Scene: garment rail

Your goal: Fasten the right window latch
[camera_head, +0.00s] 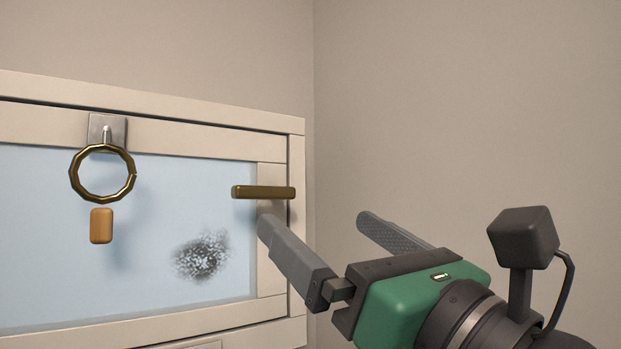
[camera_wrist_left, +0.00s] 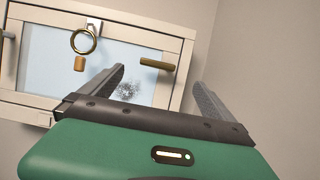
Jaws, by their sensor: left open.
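The right window latch is a brass bar (camera_head: 263,192) lying horizontally across the right side of the white window frame (camera_head: 274,270). It also shows in the left wrist view (camera_wrist_left: 157,64), between and beyond my fingertips. My left gripper (camera_head: 317,222) is open and empty, with a green body and grey fingers. In the head view its left fingertip is just below the bar and its right finger is over the bare wall. I see no contact with the bar, but the depth gap is hard to tell. My right gripper is not in view.
A brass ring (camera_head: 102,173) hangs from a metal plate (camera_head: 107,128) at the window top, with an orange tag (camera_head: 101,226) below. A dark speckled smudge (camera_head: 202,255) marks the pane. Another handle (camera_wrist_left: 8,35) shows at the window's left. The wall (camera_head: 460,110) at right is bare.

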